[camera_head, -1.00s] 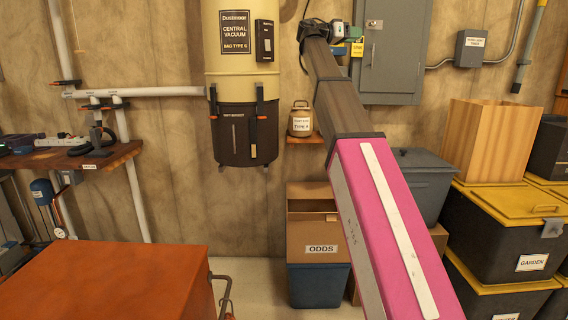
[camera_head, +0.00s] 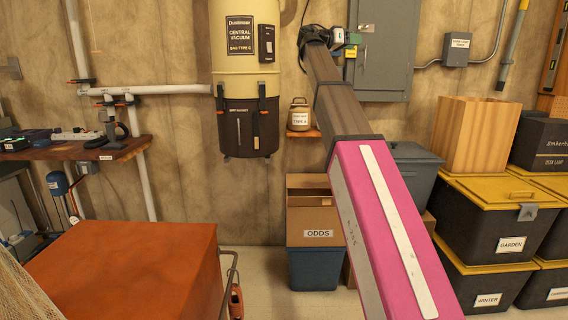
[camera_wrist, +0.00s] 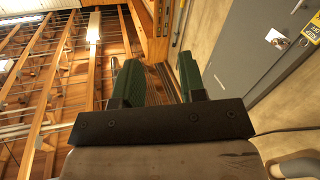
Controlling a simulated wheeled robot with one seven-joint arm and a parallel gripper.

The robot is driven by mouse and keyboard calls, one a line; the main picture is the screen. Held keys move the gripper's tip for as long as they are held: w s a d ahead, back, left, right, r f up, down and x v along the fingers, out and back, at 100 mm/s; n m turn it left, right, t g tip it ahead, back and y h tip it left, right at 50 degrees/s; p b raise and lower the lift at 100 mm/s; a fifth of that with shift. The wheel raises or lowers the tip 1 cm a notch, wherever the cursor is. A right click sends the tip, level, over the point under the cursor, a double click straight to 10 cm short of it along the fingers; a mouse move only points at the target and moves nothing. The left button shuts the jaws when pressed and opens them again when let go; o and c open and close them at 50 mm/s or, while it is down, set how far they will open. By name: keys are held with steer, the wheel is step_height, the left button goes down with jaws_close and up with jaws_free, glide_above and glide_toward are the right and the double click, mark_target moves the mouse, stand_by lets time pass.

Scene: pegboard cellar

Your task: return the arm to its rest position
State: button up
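My arm reaches up from the bottom right of the head view, with a pink link (camera_head: 392,235) and a brown forearm (camera_head: 338,105). My gripper (camera_head: 348,38) is small at its far end, in front of the left edge of a grey wall cabinet (camera_head: 385,75). In the wrist view my gripper (camera_wrist: 160,82) shows two green fingers standing apart with nothing seen between them. The cabinet door also shows in the wrist view (camera_wrist: 245,60), to the right of the fingers.
A cream and black vacuum canister (camera_head: 247,75) hangs left of the arm. An orange-brown chest (camera_head: 130,265) fills the lower left. Yellow-lidded bins (camera_head: 495,225) stand at right. Some floor (camera_head: 262,275) is bare between.

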steer(key=s+f+n+y, duration=0.2)
steer(key=f+n+y, duration=0.2)
steer(key=f, duration=1.9)
steer(key=s+f+n+y, duration=0.1)
steer(key=f+n+y, duration=0.3)
steer(key=f, duration=1.9)
steer(key=s+a+f+n+g+y, duration=0.2)
steer(key=s+a+f+y, duration=0.1)
steer(key=s+f, duration=1)
steer(key=s+a+f+n+g+y, duration=0.2)
steer(key=s+f+y, duration=0.4)
steer(key=s+f, duration=0.7)
step_height(320, 180, down, 9)
steer(key=shift+s+a+r+g, duration=0.15)
steer(key=shift+s+a+g, duration=0.25)
steer(key=shift+a, duration=0.05)
